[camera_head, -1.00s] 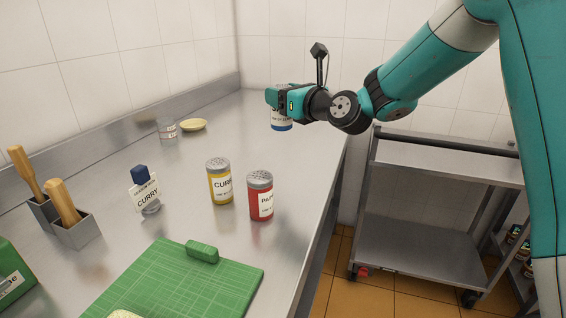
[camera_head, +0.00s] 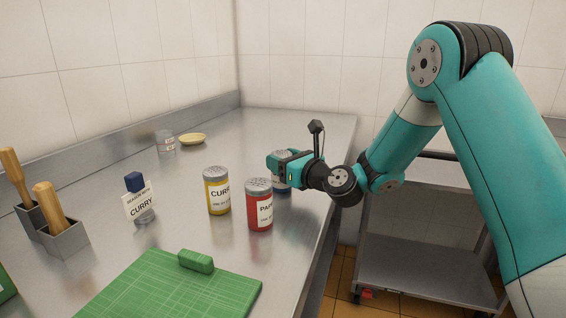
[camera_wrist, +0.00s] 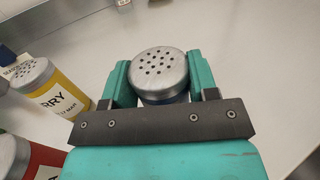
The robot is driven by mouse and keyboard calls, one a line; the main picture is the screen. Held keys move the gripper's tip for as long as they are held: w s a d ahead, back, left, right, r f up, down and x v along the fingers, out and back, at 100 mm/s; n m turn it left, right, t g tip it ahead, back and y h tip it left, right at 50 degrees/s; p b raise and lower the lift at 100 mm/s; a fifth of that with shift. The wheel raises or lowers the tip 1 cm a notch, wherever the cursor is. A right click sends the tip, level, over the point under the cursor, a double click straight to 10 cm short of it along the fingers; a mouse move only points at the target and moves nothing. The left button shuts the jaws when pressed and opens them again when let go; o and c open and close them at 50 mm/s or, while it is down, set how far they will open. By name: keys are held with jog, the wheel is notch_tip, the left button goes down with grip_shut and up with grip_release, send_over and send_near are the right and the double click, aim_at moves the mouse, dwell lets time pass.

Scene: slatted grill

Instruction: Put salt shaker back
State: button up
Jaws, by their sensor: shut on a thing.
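The salt shaker has a blue body, a white label and a perforated metal cap. It is upright between the fingers of my gripper (camera_head: 279,163), which is shut on it. In the head view the fingers hide much of the shaker (camera_head: 284,187); its blue base shows just above or on the counter, and I cannot tell if it touches. In the wrist view the cap (camera_wrist: 159,70) shows between the two teal fingers. A red paprika shaker (camera_head: 259,205) and a yellow curry shaker (camera_head: 217,192) stand upright left of it, with the red one closest.
The steel counter (camera_head: 240,135) is clear behind the shakers. A green cutting board (camera_head: 170,290) lies in front. The counter's right edge is close to my gripper.

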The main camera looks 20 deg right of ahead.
jog(key=shift+f, duration=0.15)
jog(key=o, duration=1)
jog(key=shift+r, duration=0.2)
jog(key=shift+s+d+f, duration=0.1)
jog(key=shift+s+f, duration=0.05)
jog(key=shift+s, duration=0.15)
jog(key=b+v, duration=0.4)
jog(key=v, duration=0.7)
jog(key=shift+s+d+b, duration=0.15)
jog(key=shift+b, duration=0.15)
